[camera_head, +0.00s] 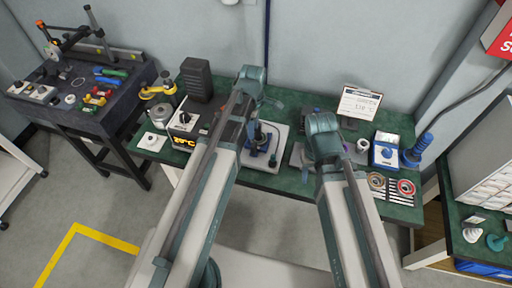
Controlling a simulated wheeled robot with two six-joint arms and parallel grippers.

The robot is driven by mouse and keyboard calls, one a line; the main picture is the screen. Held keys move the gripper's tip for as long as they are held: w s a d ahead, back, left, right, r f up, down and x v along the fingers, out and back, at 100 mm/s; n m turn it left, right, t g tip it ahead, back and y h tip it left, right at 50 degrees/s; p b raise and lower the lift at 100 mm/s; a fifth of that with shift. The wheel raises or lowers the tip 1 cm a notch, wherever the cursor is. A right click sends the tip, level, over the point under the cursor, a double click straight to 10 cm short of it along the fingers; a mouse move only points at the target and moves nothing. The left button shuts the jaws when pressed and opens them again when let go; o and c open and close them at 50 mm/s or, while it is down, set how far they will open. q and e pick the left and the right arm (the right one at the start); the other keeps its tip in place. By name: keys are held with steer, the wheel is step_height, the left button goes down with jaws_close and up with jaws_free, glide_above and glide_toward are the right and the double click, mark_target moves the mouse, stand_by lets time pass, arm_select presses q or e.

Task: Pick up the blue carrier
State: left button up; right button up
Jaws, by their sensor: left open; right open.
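Several blue things stand on the green bench, and I cannot tell for sure which is the blue carrier. A dark blue upright piece (263,136) sits on a pale plate near the middle, just right of my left arm. A blue and white box (385,153) stands toward the right end. My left arm's wrist (251,77) is above the back of the bench. My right arm's wrist (322,126) is above its middle. Both grippers are open, largely hidden by the wrists and arms, and I see nothing held.
A dark tool table (85,120) stands at left. Shelving (488,155) is at right.

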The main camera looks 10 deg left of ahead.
mark_target(254, 145)
arm_select(q)
step_height(254, 145, down, 7)
steer(key=b, duration=0.6)
steer(key=shift+f, duration=0.1)
steer(key=f+b, duration=0.5)
steer(key=shift+w+f, duration=0.1)
steer(key=shift+w, duration=0.15)
jaws_close()
